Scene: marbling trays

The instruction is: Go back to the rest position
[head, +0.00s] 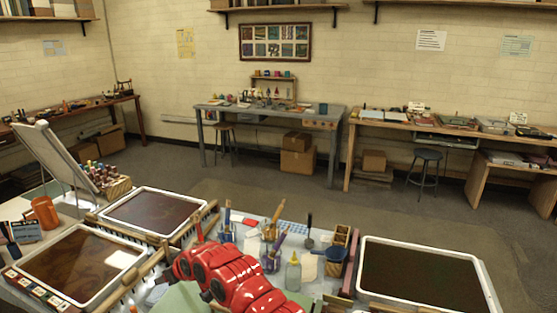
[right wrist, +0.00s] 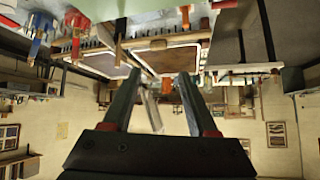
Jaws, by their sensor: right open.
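My right gripper (right wrist: 158,77) shows in the right wrist view with its two dark fingers apart and nothing seen held between them. That view is upside down, with the trays beyond the fingertips at the top. In the head view my red arm covers the bottom middle, and I cannot make out the right gripper's fingers there. My left gripper is in neither view. Dark-filled white trays stand on the table: a front left tray (head: 70,262), a back left tray (head: 152,212) and a right tray (head: 425,272).
Jars with brushes (head: 226,232), a clear bottle with a yellow-green cap (head: 293,272) and a wooden caddy (head: 338,245) stand between the trays. An orange cup (head: 45,212) and a tilted board (head: 55,155) are at the left. Open floor (head: 270,190) lies beyond the table.

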